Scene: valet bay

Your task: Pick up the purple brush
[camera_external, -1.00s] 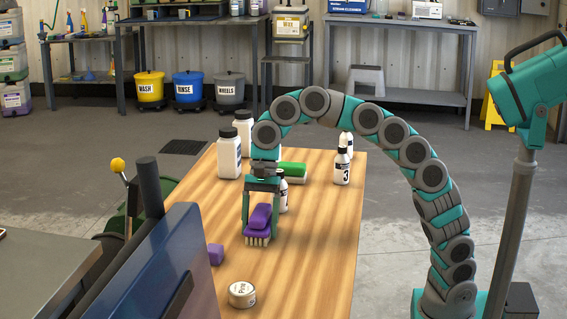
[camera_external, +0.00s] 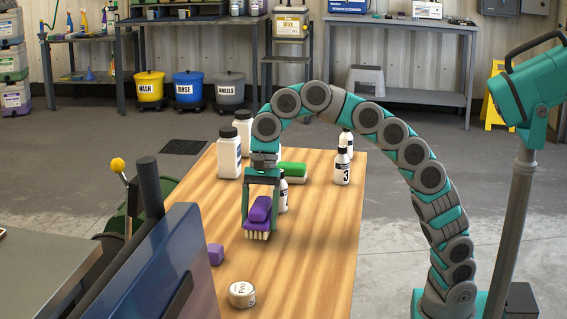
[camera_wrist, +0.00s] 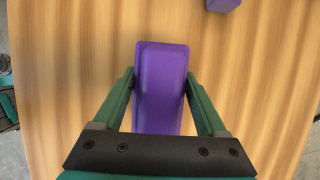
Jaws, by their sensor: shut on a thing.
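The purple brush (camera_external: 259,212), with pale bristles pointing down, is between the fingers of my gripper (camera_external: 260,208). It looks held a little above the wooden table (camera_external: 310,260). In the wrist view the purple brush (camera_wrist: 161,85) runs lengthwise between the two green fingers of my gripper (camera_wrist: 160,82), which touch its sides. The brush's near end is hidden behind the dark palm.
A purple block (camera_external: 215,254) and a round white tin (camera_external: 242,294) are on the table near the brush. A green-topped item (camera_external: 293,171), white bottles (camera_external: 342,165) and white jugs (camera_external: 229,153) stand farther back. The table's right front is clear.

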